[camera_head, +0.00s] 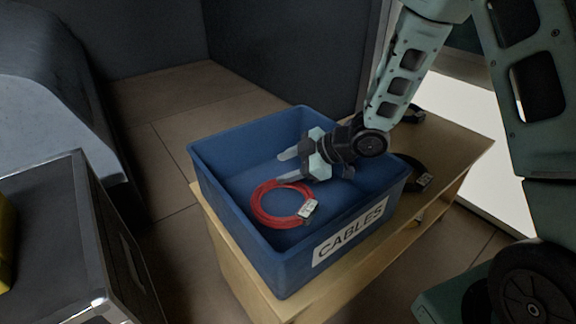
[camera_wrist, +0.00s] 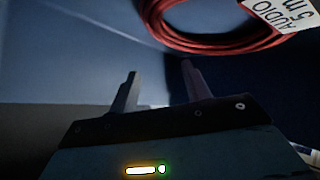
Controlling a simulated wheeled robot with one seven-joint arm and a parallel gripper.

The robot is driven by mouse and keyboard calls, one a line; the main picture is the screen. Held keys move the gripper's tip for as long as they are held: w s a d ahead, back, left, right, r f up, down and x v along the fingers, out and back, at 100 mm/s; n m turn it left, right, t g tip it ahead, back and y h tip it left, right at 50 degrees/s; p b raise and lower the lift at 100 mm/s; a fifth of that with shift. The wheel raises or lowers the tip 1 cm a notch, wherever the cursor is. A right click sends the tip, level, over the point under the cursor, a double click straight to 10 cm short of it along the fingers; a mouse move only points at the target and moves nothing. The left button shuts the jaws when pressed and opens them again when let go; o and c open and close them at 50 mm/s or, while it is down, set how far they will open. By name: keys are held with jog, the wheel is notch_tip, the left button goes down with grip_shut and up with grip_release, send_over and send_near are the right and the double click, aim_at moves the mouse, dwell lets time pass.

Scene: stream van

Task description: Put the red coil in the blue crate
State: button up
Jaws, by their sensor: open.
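The blue crate (camera_head: 231,152) stands on a wooden bench and has a white label reading CABLES on its front. The red coil (camera_head: 259,213) lies inside the crate, with a white tag on its right side. In the wrist view the red coil (camera_wrist: 190,42) shows at the top, its tag reading AUDIO 5 m. My gripper (camera_head: 284,167) reaches into the crate from the right, above and behind the coil. In the wrist view its two fingers (camera_wrist: 160,90) are apart with nothing between them, and the coil lies clear of them.
The wooden bench (camera_head: 452,160) carries a dark coil with a tag (camera_head: 419,179) right of the crate and another dark item (camera_head: 412,113) behind my arm. A black case (camera_head: 75,240) with metal edges stands at the left. Tiled floor lies between.

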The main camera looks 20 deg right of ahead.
jog(key=p+v, duration=0.3)
jog(key=v, duration=0.4)
jog(key=s+a+r+m+g+h, duration=0.2)
jog(key=s+a+r, duration=0.1)
jog(key=s, duration=0.5)
jog(key=s+a+r+m+g+h, duration=0.2)
jog(key=s+a+r+m+h, duration=0.1)
jog(key=s, duration=0.6)
jog(key=s+a+r+m+g+h, duration=0.2)
jog(key=s+a+r+m+h, duration=0.1)
jog(key=s, duration=0.6)
jog(key=shift+a, duration=0.1)
notch_tip(320, 180, up, 34)
jog(key=p, duration=3.3)
jog(key=shift+f+p, duration=0.2)
jog(key=shift+p, duration=0.15)
